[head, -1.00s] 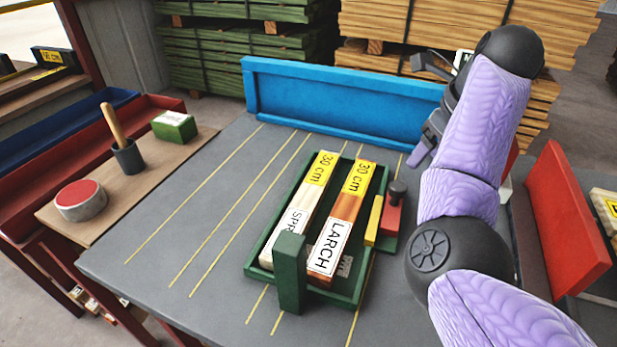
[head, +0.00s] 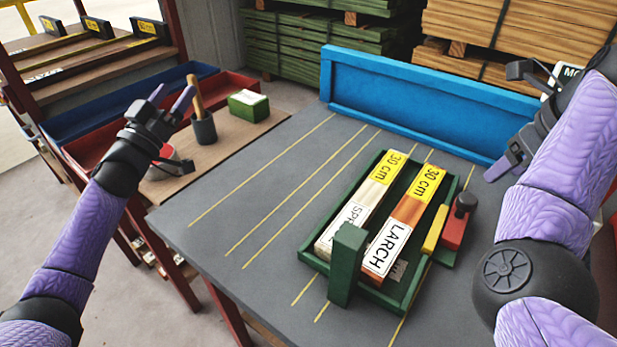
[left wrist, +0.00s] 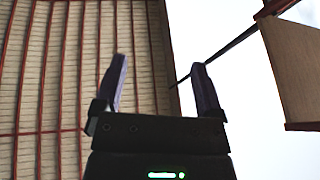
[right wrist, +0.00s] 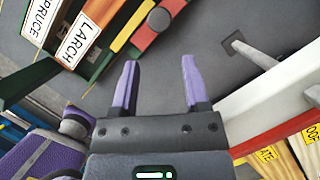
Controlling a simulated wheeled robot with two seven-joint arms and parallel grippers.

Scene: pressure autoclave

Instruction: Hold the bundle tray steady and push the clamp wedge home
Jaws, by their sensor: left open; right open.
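The green bundle tray (head: 311,257) lies on the grey table, holding a spruce bundle (head: 368,195) and a larch bundle (head: 407,213), both labelled 30 cm. A green post (head: 346,265) stands at its near end. The red clamp wedge (head: 454,231) with a dark knob (head: 466,203) sits at the tray's right side beside a yellow strip (head: 434,230). My left gripper (head: 174,101) is open and empty, raised in front of the side bench. My right gripper (head: 503,170) is open and empty, right of the tray; the right wrist view shows its fingers (right wrist: 158,88) apart, pointing near the wedge (right wrist: 155,25).
A blue rail (head: 425,100) runs along the table's back edge. A side bench at left holds a dark cup with a wooden handle (head: 203,125), a green box (head: 248,105) and a red-topped tin (head: 163,160). The table's left part is clear.

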